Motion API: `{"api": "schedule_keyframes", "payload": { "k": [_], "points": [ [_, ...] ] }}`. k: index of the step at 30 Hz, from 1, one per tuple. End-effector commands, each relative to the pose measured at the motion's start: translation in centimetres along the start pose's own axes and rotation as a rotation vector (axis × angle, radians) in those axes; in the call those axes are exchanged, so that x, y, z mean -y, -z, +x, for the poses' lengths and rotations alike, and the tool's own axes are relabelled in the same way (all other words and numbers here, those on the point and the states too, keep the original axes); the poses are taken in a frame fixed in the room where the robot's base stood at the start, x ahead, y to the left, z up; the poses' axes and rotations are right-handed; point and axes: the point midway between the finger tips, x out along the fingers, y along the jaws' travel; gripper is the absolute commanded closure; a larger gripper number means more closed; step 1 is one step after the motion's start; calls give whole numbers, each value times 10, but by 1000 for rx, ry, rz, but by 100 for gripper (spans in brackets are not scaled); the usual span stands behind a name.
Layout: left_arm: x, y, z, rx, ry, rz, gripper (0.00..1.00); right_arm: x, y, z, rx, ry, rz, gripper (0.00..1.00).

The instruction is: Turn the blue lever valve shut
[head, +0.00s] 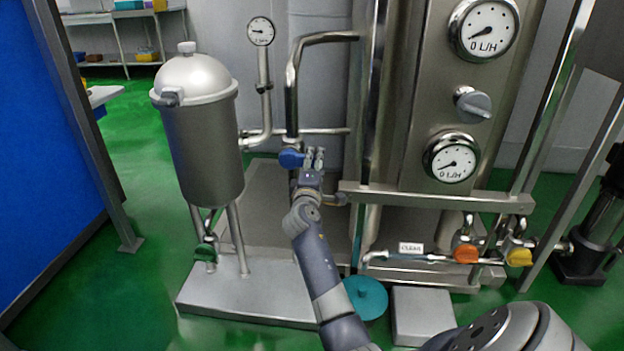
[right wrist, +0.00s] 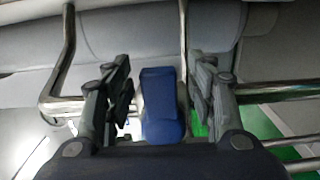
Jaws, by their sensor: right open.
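The blue lever (head: 291,158) of the valve sits on the upright steel pipe in the middle of the head view, its handle pointing left. In the right wrist view the blue lever (right wrist: 162,108) shows as a blue bar between the two fingers. My right gripper (head: 314,155) is beside the lever, just to its right in the head view. It is open, with a gap on each side of the lever in the wrist view. The valve body is partly hidden behind my gripper. My left gripper is not in view.
A steel tank (head: 203,140) with a domed lid stands to the left. A small gauge (head: 261,31) and a bent pipe (head: 292,85) rise close by. To the right are a steel panel with gauges, an orange handle (head: 467,253) and a yellow handle (head: 519,257).

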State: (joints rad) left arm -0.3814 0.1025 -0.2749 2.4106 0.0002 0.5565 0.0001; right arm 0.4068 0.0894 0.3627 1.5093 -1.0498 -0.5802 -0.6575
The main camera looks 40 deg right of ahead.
Motion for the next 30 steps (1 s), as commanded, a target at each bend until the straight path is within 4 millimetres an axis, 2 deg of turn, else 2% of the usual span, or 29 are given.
{"api": "schedule_keyframes", "payload": {
  "k": [9, 15, 21, 30],
  "points": [
    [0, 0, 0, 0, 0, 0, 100, 1, 1, -61, -3, 2, 2, 48],
    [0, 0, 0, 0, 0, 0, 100, 1, 0, -90, -1, 2, 2, 48],
    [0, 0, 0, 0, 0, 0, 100, 0, 0, -101, 0, 0, 2, 48],
    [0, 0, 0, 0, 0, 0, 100, 0, 0, -102, 0, 0, 2, 48]
  ]
}}
